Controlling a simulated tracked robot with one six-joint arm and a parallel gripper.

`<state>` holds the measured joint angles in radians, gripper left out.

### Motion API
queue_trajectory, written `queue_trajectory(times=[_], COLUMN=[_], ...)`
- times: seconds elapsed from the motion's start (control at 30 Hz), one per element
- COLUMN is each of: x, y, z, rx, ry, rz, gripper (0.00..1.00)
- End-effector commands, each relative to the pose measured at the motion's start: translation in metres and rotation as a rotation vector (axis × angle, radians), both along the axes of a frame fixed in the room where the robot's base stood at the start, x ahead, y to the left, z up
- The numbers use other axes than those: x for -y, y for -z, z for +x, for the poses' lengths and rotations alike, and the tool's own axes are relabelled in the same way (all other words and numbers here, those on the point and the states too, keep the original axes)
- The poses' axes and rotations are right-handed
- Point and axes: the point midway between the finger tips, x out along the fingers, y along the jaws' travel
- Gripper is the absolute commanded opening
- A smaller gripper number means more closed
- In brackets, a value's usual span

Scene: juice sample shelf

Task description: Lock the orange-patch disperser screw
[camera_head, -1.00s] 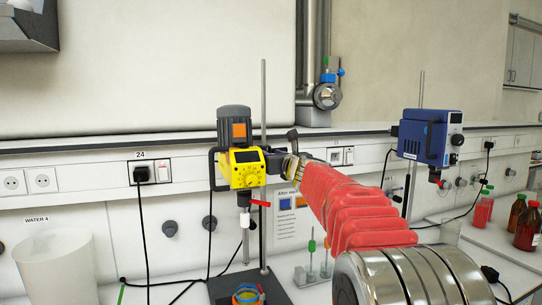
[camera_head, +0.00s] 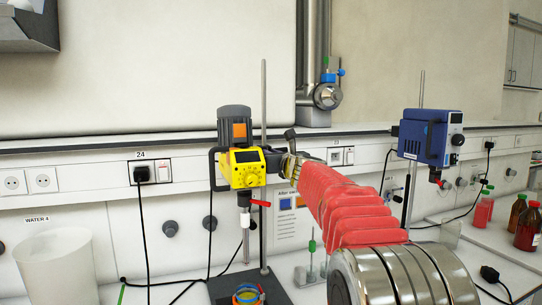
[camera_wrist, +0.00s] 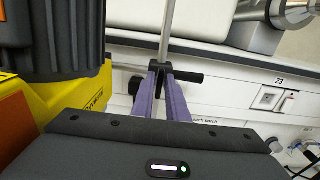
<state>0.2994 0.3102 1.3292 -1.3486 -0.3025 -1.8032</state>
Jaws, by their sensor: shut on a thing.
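The yellow disperser (camera_head: 244,170) with a dark motor and an orange patch (camera_head: 239,131) hangs on an upright metal rod (camera_head: 263,100). In the wrist view its yellow body and dark ribbed motor fill the left side, and the rod (camera_wrist: 167,30) rises in the middle. A black clamp screw (camera_wrist: 157,68) sits at the rod, with a dark bar reaching right. My gripper (camera_wrist: 161,88) has its purple fingers closed on the screw, which they partly hide. In the head view my gripper is just right of the disperser, largely hidden by my arm.
A blue disperser (camera_head: 424,142) stands on the right. A small vessel (camera_head: 247,296) is below the yellow disperser. A white bin (camera_head: 58,268) is at the lower left, and red bottles (camera_head: 527,228) are at the far right. Cables hang along the wall.

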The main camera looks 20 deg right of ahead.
Motion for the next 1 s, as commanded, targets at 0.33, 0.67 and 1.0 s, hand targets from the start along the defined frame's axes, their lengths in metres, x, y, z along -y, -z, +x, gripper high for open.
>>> queue_trajectory(times=[0.33, 0.67, 1.0], x=[-0.001, -0.0008, 0.0004], y=[0.0, 0.0001, 0.0006], z=[0.0001, 0.0002, 0.0002], rx=[0.0, 0.001, 0.001], ry=[-0.002, -0.003, -0.004], rz=[0.014, 0.136, 0.413], gripper=[0.0, 0.0, 0.0])
